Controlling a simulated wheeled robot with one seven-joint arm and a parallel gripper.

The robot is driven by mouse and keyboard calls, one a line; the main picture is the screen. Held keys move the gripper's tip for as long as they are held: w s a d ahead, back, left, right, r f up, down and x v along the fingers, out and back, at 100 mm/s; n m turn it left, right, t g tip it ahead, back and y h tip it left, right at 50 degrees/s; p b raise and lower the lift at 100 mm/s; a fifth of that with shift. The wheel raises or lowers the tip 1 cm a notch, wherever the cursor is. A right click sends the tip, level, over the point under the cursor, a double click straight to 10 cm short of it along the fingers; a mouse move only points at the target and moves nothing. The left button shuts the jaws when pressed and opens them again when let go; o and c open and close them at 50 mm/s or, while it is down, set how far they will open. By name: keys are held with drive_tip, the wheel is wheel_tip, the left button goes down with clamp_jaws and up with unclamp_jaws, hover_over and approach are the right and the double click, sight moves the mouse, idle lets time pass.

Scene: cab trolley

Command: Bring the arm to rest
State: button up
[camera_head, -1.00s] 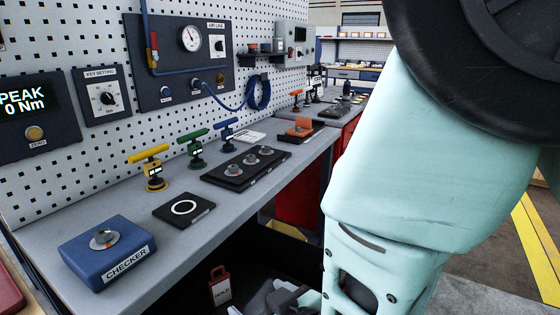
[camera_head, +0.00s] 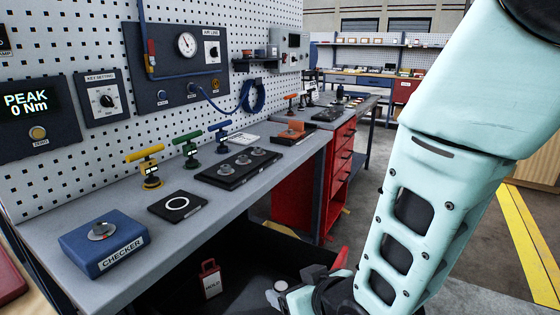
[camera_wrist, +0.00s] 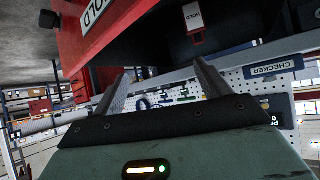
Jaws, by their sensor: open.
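My arm hangs down the right side of the head view. My gripper (camera_wrist: 165,82) shows in the wrist view with its two fingers apart and nothing between them. In the head view the fingertips are out of sight and only wrist parts show at the bottom edge. The bench top (camera_head: 230,208) lies to the left of the arm, and the arm is apart from it. In the wrist view the bench appears upside down, beyond the fingers.
On the bench stand a blue checker (camera_head: 104,243), a black ring mat (camera_head: 179,206), yellow (camera_head: 146,165), green (camera_head: 190,149) and blue (camera_head: 220,136) T-handled tools, and a socket tray (camera_head: 238,165). A red hold tag (camera_head: 210,280) is below. Open floor lies at right.

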drive_tip(key=w+d+r+m+g+h, duration=0.1)
drive_tip(key=d+m+h, duration=0.1)
drive_tip(key=d, duration=0.6)
drive_tip(key=w+d+r+m+g+h, duration=0.1)
drive_tip(key=w+d+r+g, duration=0.1)
drive_tip(key=d, duration=0.6)
drive_tip(key=s+d+r+m+g+h, duration=0.1)
drive_tip(key=s+d+g, duration=0.15)
drive_tip(key=d, duration=0.45)
drive_tip(key=s+d+r+m+g+h, duration=0.1)
drive_tip(key=s+d+r+m, duration=0.1)
drive_tip(key=s+d, duration=0.3)
drive_tip(key=s+a+f+n+g+b, duration=0.1)
drive_tip(key=s+a+f+n+b, duration=0.4)
drive_tip(key=a, duration=0.4)
drive_tip(key=s+a+f+n+g+b, duration=0.25)
drive_tip(key=s+a+b, duration=0.25)
drive_tip(key=s+a, duration=0.3)
wheel_tip(320, 180, up, 15)
drive_tip(key=p, duration=1.5)
drive_tip(key=shift+w+t, duration=0.3)
drive_tip(key=shift+t, duration=0.1)
drive_tip(key=shift+n, duration=0.25)
